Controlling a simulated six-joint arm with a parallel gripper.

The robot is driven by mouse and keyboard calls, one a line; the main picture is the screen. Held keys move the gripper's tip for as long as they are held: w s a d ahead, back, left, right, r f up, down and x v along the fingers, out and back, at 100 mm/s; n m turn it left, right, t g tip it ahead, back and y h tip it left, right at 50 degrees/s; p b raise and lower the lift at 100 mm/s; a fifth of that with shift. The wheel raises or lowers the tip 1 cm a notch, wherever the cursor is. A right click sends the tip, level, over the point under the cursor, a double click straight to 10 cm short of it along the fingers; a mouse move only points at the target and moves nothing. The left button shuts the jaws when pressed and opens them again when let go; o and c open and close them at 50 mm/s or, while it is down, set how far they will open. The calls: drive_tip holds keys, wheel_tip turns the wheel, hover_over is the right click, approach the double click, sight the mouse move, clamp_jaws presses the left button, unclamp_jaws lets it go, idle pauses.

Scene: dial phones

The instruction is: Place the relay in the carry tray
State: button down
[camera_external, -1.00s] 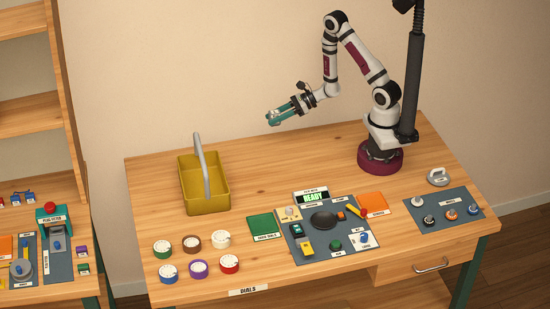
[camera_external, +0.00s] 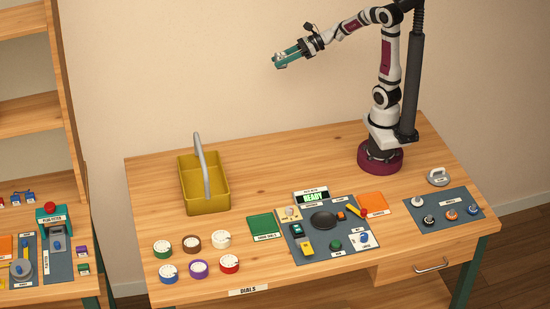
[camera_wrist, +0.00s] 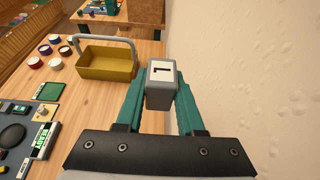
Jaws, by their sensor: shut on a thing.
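My gripper (camera_external: 284,59) is raised high above the back of the table, against the wall. In the wrist view its teal fingers (camera_wrist: 161,88) are shut on a small grey block with a white top marked with a dark character (camera_wrist: 161,72), which appears to be the relay. The carry tray (camera_external: 205,198) is a yellow open box with a grey arched handle, standing on the table at the left. It also shows in the wrist view (camera_wrist: 107,68), beyond and left of the held block, apart from it. The tray looks empty.
Several coloured dials (camera_external: 198,268) stand at the front left. A green mat (camera_external: 264,228) lies right of the tray. A grey work mat (camera_external: 310,257) with parts and a READY display (camera_external: 312,197) is at centre. The back of the table is clear.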

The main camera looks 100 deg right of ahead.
sight(281, 54)
wheel_tip(281, 54, up, 4)
drive_tip(key=shift+w+f, duration=0.1)
drive_tip(key=shift+f, duration=0.15)
drive_tip(key=w+a+n+g+y, duration=0.1)
drive_tip(key=w+a+n+y, duration=0.15)
drive_tip(key=w+a, duration=0.7)
drive_tip(key=w+a+n+y, duration=0.2)
drive_tip(key=w+y, duration=0.1)
drive_tip(key=w, duration=1.4)
drive_tip(key=w+a+f, duration=0.2)
drive_tip(key=a+f, duration=0.1)
drive_tip(key=f, duration=0.1)
drive_tip(key=w+a+f, duration=0.2)
drive_tip(key=a+f, duration=0.1)
drive_tip(key=f, duration=0.1)
drive_tip(key=w+a+f, duration=0.2)
drive_tip(key=a+f, duration=0.1)
drive_tip(key=f, duration=0.1)
drive_tip(key=shift+w+a+f, duration=0.15)
drive_tip(key=shift+a, duration=0.15)
wheel_tip(281, 54, down, 4)
drive_tip(key=shift+w+a, duration=0.1)
drive_tip(key=shift+f, duration=0.1)
drive_tip(key=shift+f, duration=0.1)
